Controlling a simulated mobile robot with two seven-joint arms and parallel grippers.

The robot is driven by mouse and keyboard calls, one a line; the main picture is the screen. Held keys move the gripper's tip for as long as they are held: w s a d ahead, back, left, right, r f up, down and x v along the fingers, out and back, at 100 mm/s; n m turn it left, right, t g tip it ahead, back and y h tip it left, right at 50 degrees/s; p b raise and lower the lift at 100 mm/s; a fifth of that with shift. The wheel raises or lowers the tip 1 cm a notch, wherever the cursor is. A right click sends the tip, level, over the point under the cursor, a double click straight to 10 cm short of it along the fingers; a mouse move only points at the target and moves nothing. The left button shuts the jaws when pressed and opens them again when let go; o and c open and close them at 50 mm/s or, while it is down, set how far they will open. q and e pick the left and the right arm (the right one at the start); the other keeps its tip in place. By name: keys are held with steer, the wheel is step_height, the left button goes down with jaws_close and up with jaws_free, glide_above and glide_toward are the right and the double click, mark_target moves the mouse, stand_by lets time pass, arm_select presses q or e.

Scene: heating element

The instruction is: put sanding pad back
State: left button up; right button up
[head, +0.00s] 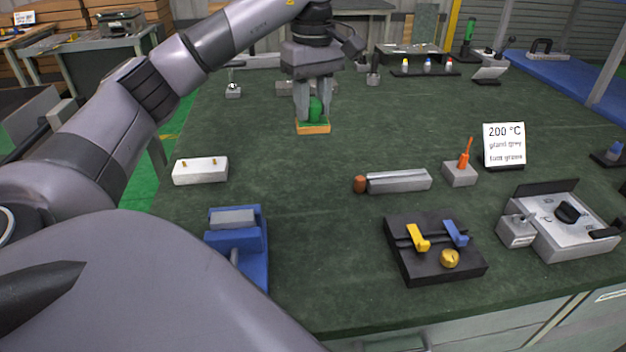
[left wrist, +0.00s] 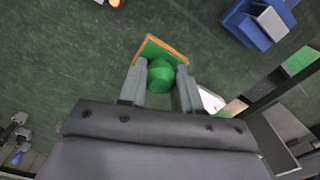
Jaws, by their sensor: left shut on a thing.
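The sanding pad (head: 314,127) has a green knob and a flat base with an orange edge. My left gripper (head: 315,103) is shut on its green knob, with one finger on each side, pointing down over the far middle of the green table (head: 290,215). The pad also shows in the left wrist view (left wrist: 160,50), where the left gripper (left wrist: 160,85) holds the knob. I cannot tell whether the base touches the table. My right gripper is not in view.
A white block with two brass pins (head: 201,170) and a blue vise-like fixture (head: 236,240) stand at left. A grey bar tool (head: 398,181), a black clamp fixture (head: 436,248) and a 200 °C sign (head: 504,145) stand at right. The middle is mostly clear.

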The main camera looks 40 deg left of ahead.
mark_target(313, 122)
arm_select(q)
steer(key=shift+f+b, duration=0.55)
steer(key=shift+f, duration=7.45)
steer(key=shift+f, duration=0.1)
steer(key=o, duration=0.9)
steer(key=shift+o, duration=0.2)
steer(key=shift+r, duration=0.25)
step_height(313, 122, up, 12)
steer(key=shift+f, duration=0.1)
